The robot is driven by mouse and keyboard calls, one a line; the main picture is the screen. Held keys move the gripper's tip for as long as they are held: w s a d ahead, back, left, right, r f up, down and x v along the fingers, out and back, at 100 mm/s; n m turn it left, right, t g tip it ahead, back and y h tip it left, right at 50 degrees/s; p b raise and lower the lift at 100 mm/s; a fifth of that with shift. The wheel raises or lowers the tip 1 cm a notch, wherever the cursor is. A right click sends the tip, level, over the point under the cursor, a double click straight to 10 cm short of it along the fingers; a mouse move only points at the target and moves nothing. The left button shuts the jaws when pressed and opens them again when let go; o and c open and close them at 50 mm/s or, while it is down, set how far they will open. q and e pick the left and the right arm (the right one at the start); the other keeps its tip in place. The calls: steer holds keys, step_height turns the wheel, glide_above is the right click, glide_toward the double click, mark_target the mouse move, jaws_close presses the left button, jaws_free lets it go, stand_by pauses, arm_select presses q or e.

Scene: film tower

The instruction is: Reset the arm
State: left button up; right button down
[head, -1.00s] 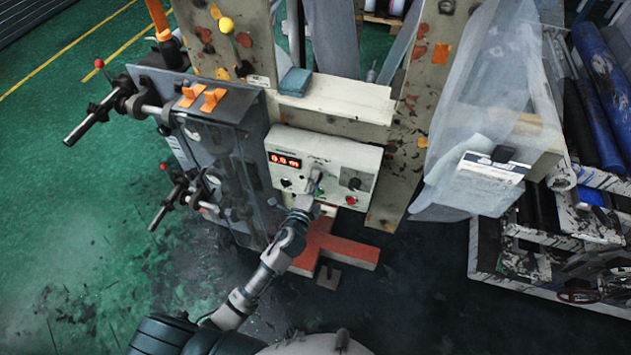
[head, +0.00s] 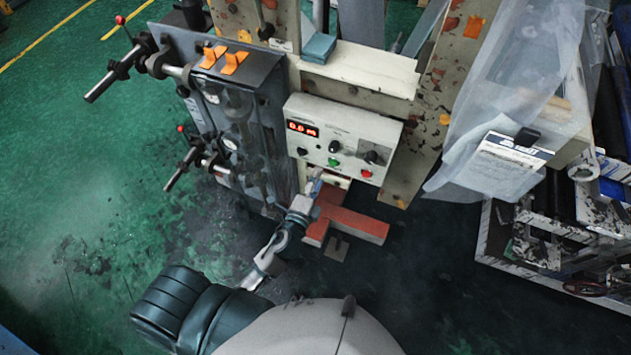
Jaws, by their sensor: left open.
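My left arm comes in from the lower left in the head view. Its gripper (head: 314,186) is open and small in the picture, just below the lower edge of the control box. No held object shows in it. The control box (head: 343,134) is cream, with a red lit display (head: 302,128), a dark knob, and red and green buttons. Its front is unobstructed above the gripper. I cannot tell whether the fingertips touch anything. My right gripper is not in view.
A grey machine panel (head: 270,95) with orange switches and protruding rods stands left of the control box. A red-orange base (head: 352,222) lies on the floor below. A rack (head: 545,250) with rolls stands at the right. Green floor (head: 80,150) is open at the left.

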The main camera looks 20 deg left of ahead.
arm_select(q)
steer(key=shift+s, duration=0.6)
step_height(320, 180, down, 20)
steer(key=s+a+n+g, duration=0.1)
steer(key=n+g, duration=0.2)
steer(key=g, duration=0.2)
steer(key=s+a+f+n+g, duration=0.1)
steer(key=s+f, duration=0.2)
steer(key=f, duration=0.3)
steer(key=s+a+f+n+g, duration=0.1)
steer(key=s+f+n+g, duration=0.15)
steer(key=f, duration=0.45)
steer(key=s+f+n+g, duration=0.1)
steer(key=s+f, duration=0.3)
steer(key=f, duration=0.2)
steer(key=s+a+f+n+g, duration=0.1)
steer(key=s+f+n+g, duration=0.1)
steer(key=s+f, duration=0.4)
steer(key=s+a+f+n+g, duration=0.2)
steer(key=s+f, duration=0.4)
steer(key=s, duration=0.8)
steer(key=s+a+f+n+g, duration=0.1)
steer(key=s+f+n+g, duration=0.2)
steer(key=s+f, duration=0.3)
steer(key=s+n, duration=0.1)
steer(key=s, duration=0.3)
steer(key=shift+s+a+y, duration=0.15)
steer(key=shift+s+y, duration=0.15)
steer(key=shift+s, duration=0.05)
steer(key=shift+g, duration=0.25)
